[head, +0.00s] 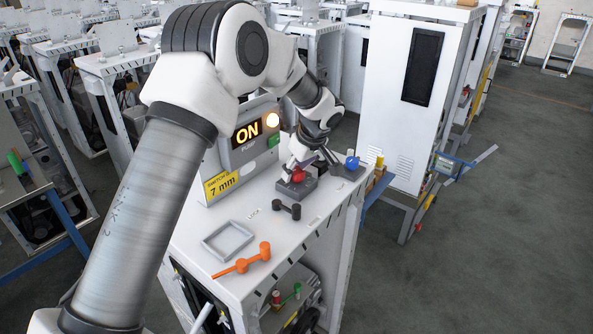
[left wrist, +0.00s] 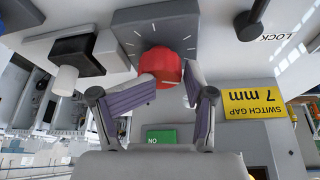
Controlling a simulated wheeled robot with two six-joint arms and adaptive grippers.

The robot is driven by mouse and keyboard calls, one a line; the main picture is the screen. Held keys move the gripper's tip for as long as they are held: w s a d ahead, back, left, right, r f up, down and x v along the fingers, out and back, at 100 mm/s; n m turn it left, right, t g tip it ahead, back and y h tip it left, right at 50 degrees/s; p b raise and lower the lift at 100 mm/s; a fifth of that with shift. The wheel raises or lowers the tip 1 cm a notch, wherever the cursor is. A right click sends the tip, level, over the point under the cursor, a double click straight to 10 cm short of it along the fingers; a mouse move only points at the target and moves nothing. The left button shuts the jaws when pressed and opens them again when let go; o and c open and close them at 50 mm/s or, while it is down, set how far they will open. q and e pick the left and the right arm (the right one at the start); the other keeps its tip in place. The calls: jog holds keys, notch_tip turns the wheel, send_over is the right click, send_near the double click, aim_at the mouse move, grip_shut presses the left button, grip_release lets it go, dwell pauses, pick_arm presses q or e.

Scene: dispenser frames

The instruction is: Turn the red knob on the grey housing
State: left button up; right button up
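The red knob (head: 298,176) sits on top of the small grey housing (head: 306,188) on the white cabinet top. In the left wrist view the knob (left wrist: 161,66) stands before the housing's dark face (left wrist: 190,30), which bears white tick marks. My left gripper (head: 293,164) reaches down onto the knob from above. Its two fingers (left wrist: 171,76) have the knob's near part between them, with the tips close against its sides, so it looks shut on it. Part of the knob is hidden by the fingers. My right gripper is in neither view.
A grey panel (head: 213,157) behind shows a lit "ON" sign, a glowing lamp (head: 272,120) and a yellow "7 mm" label (head: 221,184). A blue knob (head: 352,162), a black dumbbell-shaped part (head: 287,209), a grey frame (head: 228,241) and an orange tool (head: 244,259) are nearby.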

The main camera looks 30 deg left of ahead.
aim_at(296, 170)
pick_arm(q)
jog(key=shift+v, duration=3.3)
jog(key=shift+s+d+r, duration=0.25)
jog(key=shift+s+r, duration=0.15)
jog(key=shift+r, duration=0.4)
jog(key=v, duration=1.2)
